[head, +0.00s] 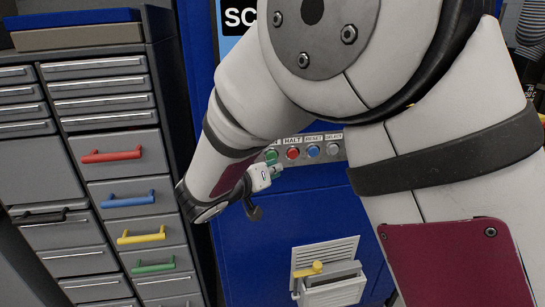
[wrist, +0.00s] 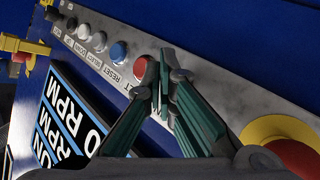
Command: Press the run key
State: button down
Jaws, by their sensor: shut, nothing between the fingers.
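The run key (head: 271,155) is a green round button at the left end of the grey key strip, and its label is mostly covered by my arm. My gripper (head: 276,171) is just below it in the head view, fingers pointing at the panel. In the wrist view my gripper (wrist: 166,88) is shut and empty, its dark green fingertips over the strip just past the red HALT key (wrist: 141,66). The run key is hidden behind the fingers there. I cannot tell whether the fingertips touch it.
Right of the run key are the red HALT key (head: 293,154), blue RESET key (head: 313,151) and white SELECT key (head: 333,149). A red stop button on a yellow collar (wrist: 268,128) is close right of my fingers. Drawers (head: 125,160) stand left.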

jog(key=shift+s+d, duration=0.2)
jog(key=shift+s, duration=0.6)
jog(key=shift+s+d, duration=0.25)
jog(key=shift+s, duration=0.55)
jog(key=shift+s+d, duration=0.2)
jog(key=shift+s, duration=0.6)
jog(key=s+d+r+m+g+h, duration=0.1)
jog(key=s+d+r+g, duration=0.3)
jog(key=d, duration=0.6)
jog(key=s+d+r+m+g+h, duration=0.1)
jog(key=s+d+g, duration=0.3)
jog(key=d, duration=0.6)
jog(key=s+d+r+n+y, duration=0.1)
jog(key=s+y, duration=0.7)
jog(key=s, duration=1.1)
jog(key=shift+d+r+n+y, duration=0.25)
jog(key=shift+d+n+y, duration=0.05)
jog(key=shift+d+n, duration=0.25)
